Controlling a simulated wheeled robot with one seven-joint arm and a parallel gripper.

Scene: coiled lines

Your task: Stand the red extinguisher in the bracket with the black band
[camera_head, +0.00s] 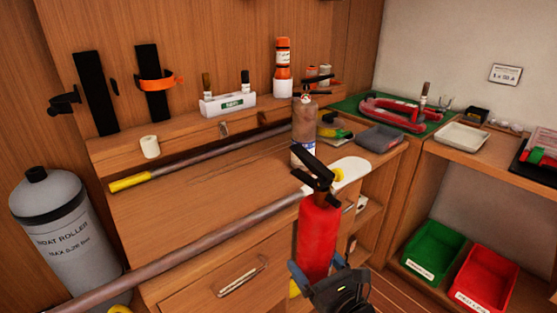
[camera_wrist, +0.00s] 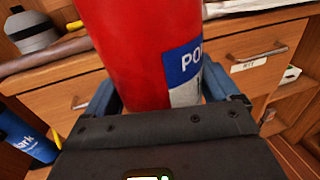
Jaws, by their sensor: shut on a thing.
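The red extinguisher (camera_head: 317,237) is upright in my gripper (camera_head: 318,284), with its black handle and valve on top, in front of the wooden bench. In the wrist view the red body (camera_wrist: 128,45) with a blue and white label stands between my blue fingers (camera_wrist: 160,95), which are shut on it. Its base is hidden behind my gripper. The bracket with the black band (camera_head: 96,95) is a black plate on the back wall at the far left, empty and well away from my gripper. A similar plate with an orange band (camera_head: 154,85) is just right of it.
A second, brownish extinguisher (camera_head: 305,125) stands on the bench behind the red one. Long poles (camera_head: 200,240) lie across the bench and its front. A grey cylinder (camera_head: 60,230) stands at left. A white roll (camera_head: 149,147) and brush holder (camera_head: 228,104) sit on the ledge.

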